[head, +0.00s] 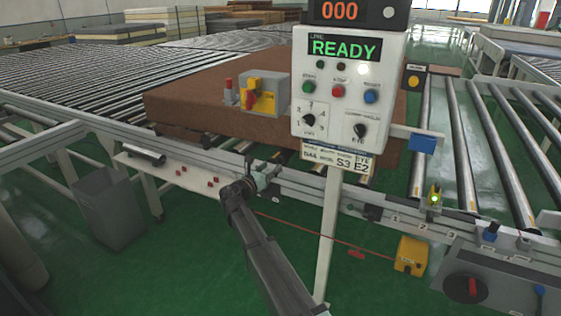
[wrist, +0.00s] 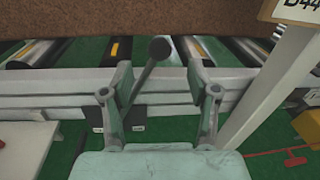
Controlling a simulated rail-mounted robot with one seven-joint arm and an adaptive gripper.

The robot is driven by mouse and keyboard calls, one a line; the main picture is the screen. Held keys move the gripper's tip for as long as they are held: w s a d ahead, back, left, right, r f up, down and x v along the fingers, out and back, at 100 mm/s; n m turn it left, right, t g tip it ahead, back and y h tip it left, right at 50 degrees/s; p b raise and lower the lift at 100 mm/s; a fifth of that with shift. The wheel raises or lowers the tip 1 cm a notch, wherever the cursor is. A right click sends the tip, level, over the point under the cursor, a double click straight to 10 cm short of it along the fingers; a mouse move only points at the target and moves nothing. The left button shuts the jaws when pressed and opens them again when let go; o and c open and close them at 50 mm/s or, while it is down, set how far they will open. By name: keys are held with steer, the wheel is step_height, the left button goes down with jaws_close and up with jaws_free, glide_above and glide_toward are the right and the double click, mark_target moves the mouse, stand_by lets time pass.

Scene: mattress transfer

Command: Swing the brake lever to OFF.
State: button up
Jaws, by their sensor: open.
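The brake lever (wrist: 146,73) is a thin dark stem with a round black knob in the wrist view. It leans to the right from a dark plate on the rail, with two small labels whose text is too small to read. My gripper (wrist: 160,75) is open, with one finger on each side of the lever. The stem lies nearer the left finger; whether they touch cannot be told. The knob shows between and beyond the fingertips. In the head view my gripper (head: 262,178) is at the front conveyor rail, and the lever is largely hidden there.
A control panel (head: 348,90) reading READY stands on a post (head: 329,235) right of my gripper. A brown mattress (head: 190,100) lies on the rollers behind the rail. A red cord runs low to a yellow box (head: 411,256). A grey bin (head: 108,207) stands left.

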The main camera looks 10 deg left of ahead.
mark_target(278, 162)
steer(key=x, duration=0.7)
steer(key=shift+w, duration=0.15)
jaws_close()
